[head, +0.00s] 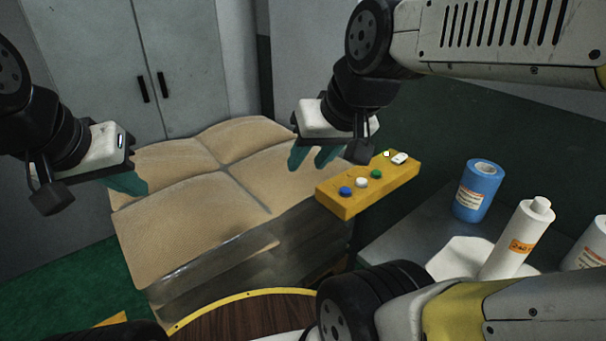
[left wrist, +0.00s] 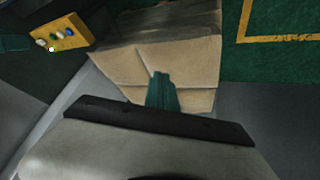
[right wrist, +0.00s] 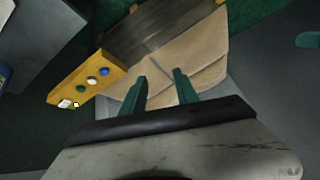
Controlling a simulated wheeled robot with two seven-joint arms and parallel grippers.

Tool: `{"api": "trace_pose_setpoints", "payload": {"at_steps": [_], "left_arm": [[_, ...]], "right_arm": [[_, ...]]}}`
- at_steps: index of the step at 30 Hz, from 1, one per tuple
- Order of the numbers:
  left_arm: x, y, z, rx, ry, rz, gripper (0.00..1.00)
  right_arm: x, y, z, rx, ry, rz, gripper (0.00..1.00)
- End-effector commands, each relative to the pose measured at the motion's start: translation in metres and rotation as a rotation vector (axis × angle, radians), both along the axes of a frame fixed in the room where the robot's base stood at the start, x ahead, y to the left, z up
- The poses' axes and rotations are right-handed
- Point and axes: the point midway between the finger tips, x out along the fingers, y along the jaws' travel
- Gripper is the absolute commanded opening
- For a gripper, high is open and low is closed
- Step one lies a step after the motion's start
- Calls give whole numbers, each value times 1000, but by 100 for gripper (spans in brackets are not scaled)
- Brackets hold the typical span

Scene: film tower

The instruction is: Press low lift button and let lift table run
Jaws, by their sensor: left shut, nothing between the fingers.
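A yellow button box (head: 335,204) has a blue button (head: 345,191), a white button (head: 362,182) and a green button (head: 376,173) in a row. A white rocker-like piece (head: 399,158) and a small bright square (head: 386,153) sit at its far end. I cannot tell which button is the low lift one. My right gripper (head: 312,159) is open and empty, left of the box and apart from it. My left gripper (head: 130,184) is shut and empty beside the bag stack's left side. The lift table itself cannot be made out clearly.
A film-wrapped stack of tan bags (head: 190,205) stands between my grippers. A round wooden plate with a yellow rim (head: 245,315) is in front. A blue roll (head: 480,190) and a white bottle (head: 518,238) stand on a grey surface at right. A grey cabinet (head: 150,50) is behind.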

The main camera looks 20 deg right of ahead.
Motion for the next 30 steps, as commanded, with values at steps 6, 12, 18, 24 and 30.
{"api": "trace_pose_setpoints", "payload": {"at_steps": [6,12,18,24,30], "left_arm": [[0,0,0,0,0,0,0],[1,0,0,0,1,-2,0],[26,-26,6,-15,14,-82,0],[88,-110,9,-71,37,-294,0],[142,-221,-9,-159,57,-502,0]], "right_arm": [[0,0,0,0,0,0,36],[0,0,0,0,0,0,48],[0,0,0,0,0,0,84],[0,0,0,0,0,0,84],[0,0,0,0,0,0,84]]}}
